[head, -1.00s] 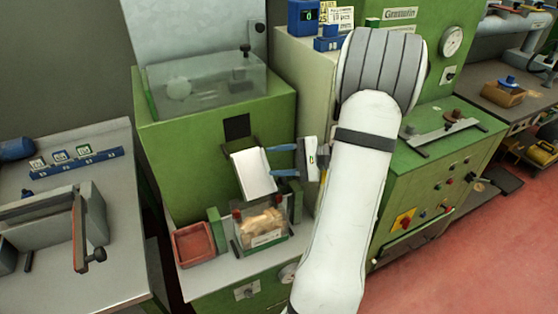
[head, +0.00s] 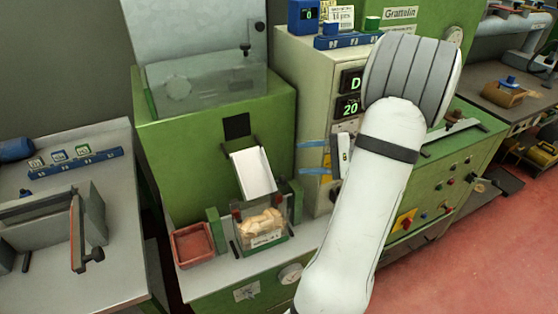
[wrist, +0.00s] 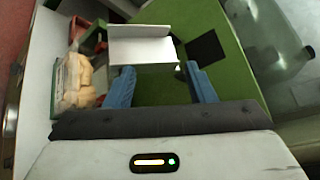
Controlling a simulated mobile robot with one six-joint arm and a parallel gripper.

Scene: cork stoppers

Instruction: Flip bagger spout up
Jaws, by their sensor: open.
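The bagger spout is a white chute (head: 253,171) on the front of the green machine (head: 185,140), tilted downward below a dark square opening (head: 236,125). It also shows in the wrist view (wrist: 141,48), ahead of my fingers. Below it stands a clear bag of corks (head: 262,226) in a green holder. My gripper (head: 315,157) has blue fingers, is open and empty, and is to the right of the spout, apart from it. In the wrist view, my gripper (wrist: 160,84) has its two blue fingers spread, with the spout's near edge appearing between and beyond them.
A red tray (head: 192,244) sits left of the bag. A beige cabinet with displays (head: 349,95) stands behind my gripper. A clear-walled hopper (head: 205,88) tops the green machine. A grey bench (head: 110,250) is at left.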

